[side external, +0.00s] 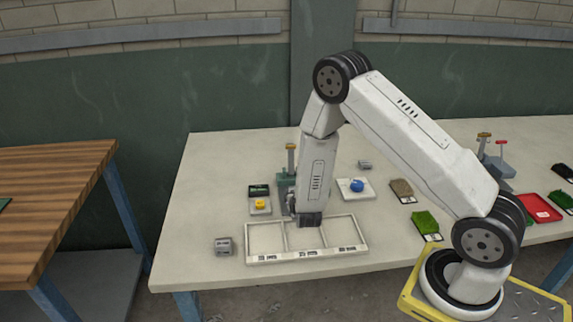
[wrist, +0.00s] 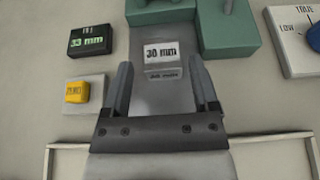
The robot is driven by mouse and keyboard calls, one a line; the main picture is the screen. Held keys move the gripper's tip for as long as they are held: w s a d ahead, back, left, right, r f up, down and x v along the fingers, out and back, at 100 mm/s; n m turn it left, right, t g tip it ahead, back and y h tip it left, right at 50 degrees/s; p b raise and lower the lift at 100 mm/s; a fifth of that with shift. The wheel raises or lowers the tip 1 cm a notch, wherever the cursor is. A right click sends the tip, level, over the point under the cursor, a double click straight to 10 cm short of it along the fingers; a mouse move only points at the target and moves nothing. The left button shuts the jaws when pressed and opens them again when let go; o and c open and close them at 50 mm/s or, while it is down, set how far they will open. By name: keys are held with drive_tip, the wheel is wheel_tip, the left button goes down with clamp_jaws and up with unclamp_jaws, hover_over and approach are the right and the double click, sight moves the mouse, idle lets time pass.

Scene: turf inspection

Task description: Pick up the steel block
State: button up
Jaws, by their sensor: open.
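My gripper (wrist: 161,64) is open in the wrist view, its two fingers apart. Between and just beyond the fingertips, a small grey block (wrist: 164,72) with a white label, apparently "30 mm" or "38 mm", sits on a grey plate (wrist: 147,100). Contact with the fingers is not visible. In the side view my gripper (side external: 309,217) hangs low at the back of the three-part tray (side external: 249,240), and that labelled block is hidden. Two other grey metal-looking blocks show: one (side external: 223,246) left of the tray, one (side external: 365,164) at the back. I cannot tell which is the steel block.
A green gauge stand (wrist: 163,12) is just beyond the plate. A black display (wrist: 90,40) reads "33 mm", near a yellow button (wrist: 77,92). A blue knob unit (side external: 356,186) and turf samples (side external: 425,223) stand right.

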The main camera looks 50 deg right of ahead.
drive_tip(key=shift+d, duration=0.1)
drive_tip(key=shift+x, duration=2.55)
drive_tip(key=shift+f, duration=0.2)
clamp_jaws()
